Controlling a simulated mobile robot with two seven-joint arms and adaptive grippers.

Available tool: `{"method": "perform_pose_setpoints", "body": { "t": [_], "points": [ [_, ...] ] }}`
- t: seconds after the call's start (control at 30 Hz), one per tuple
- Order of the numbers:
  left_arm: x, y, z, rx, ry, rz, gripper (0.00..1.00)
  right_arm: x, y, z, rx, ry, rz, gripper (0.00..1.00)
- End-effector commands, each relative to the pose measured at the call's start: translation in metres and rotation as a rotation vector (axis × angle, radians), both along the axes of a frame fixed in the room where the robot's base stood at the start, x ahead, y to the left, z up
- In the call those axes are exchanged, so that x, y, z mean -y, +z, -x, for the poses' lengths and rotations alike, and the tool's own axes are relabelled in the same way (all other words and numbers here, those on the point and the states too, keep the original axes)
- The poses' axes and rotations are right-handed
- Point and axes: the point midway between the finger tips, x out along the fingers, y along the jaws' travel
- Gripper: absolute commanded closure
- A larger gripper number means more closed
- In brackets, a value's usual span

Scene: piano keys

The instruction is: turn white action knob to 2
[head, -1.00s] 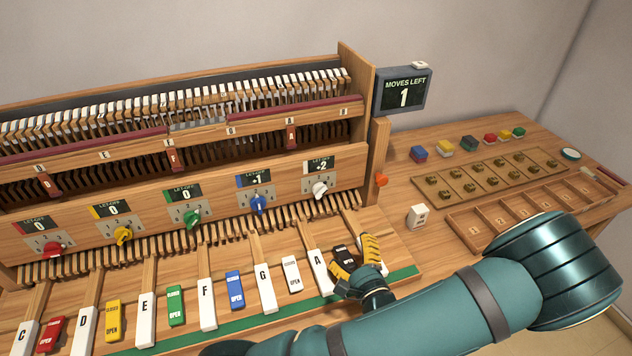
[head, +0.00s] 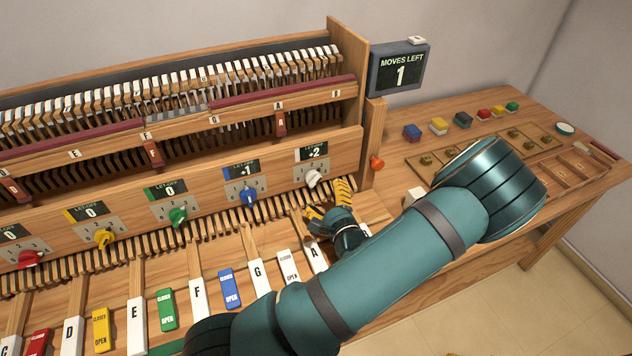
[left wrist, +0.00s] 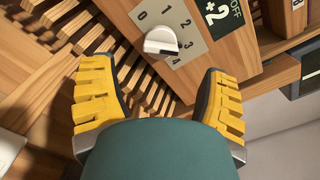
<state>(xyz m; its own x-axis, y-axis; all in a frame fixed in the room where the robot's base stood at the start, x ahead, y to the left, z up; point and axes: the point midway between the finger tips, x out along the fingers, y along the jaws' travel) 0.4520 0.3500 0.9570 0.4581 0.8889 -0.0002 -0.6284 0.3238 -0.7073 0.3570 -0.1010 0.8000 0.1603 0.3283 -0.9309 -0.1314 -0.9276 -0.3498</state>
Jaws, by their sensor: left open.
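The white knob (head: 313,178) is the rightmost of several coloured knobs on the wooden front panel. Its display (head: 314,152) above reads +2. In the left wrist view the white knob (left wrist: 162,40) sits on a dial plate (left wrist: 190,45) numbered 0 to 4; I cannot tell exactly which number it points at. My left gripper (head: 331,203) is open, with yellow-padded fingers, just below and in front of the white knob. In the left wrist view the open fingers (left wrist: 160,95) stand apart, with the knob beyond them and not touched.
The blue knob (head: 249,196) is left of the white one, and an orange knob (head: 377,163) is on the side post at right. Lettered white keys (head: 262,280) and coloured open/closed blocks lie below. A screen (head: 400,72) reads "MOVES LEFT 1".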

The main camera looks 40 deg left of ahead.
Motion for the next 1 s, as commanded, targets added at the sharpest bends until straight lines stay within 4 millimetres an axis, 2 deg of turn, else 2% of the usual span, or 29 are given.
{"method": "perform_pose_setpoints", "body": {
  "t": [0.1,0.3,0.5,0.77,0.8,0.93,0.97,1.0],
  "points": [
    [-0.021,0.0,-0.01,0.002,0.004,0.0,0.24,0.0,-0.002,0.001,-0.002,0.002,0.0,0.53],
    [-0.043,0.0,-0.022,0.0,0.001,0.002,0.24,0.0,-0.003,0.001,-0.002,0.002,-0.001,0.53],
    [-0.052,0.0,-0.027,0.001,0.0,0.0,0.24,0.0,-0.004,0.001,-0.003,0.002,-0.001,0.53],
    [-0.052,0.0,-0.027,0.0,0.0,0.0,0.23,0.0,-0.004,0.001,-0.003,0.002,-0.001,0.53],
    [-0.052,0.0,-0.027,0.0,0.0,0.0,0.38,0.0,-0.004,0.001,-0.003,0.002,-0.001,0.53],
    [-0.052,0.0,-0.027,0.0,0.0,0.0,0.83,0.0,-0.004,0.001,-0.003,0.002,-0.001,0.53],
    [-0.052,0.0,-0.027,0.0,0.0,0.0,0.92,0.0,-0.004,0.001,-0.003,0.002,-0.001,0.53],
    [-0.052,0.0,-0.027,0.0,0.0,0.0,0.93,0.0,-0.004,0.001,-0.003,0.002,-0.001,0.53]
  ]
}}
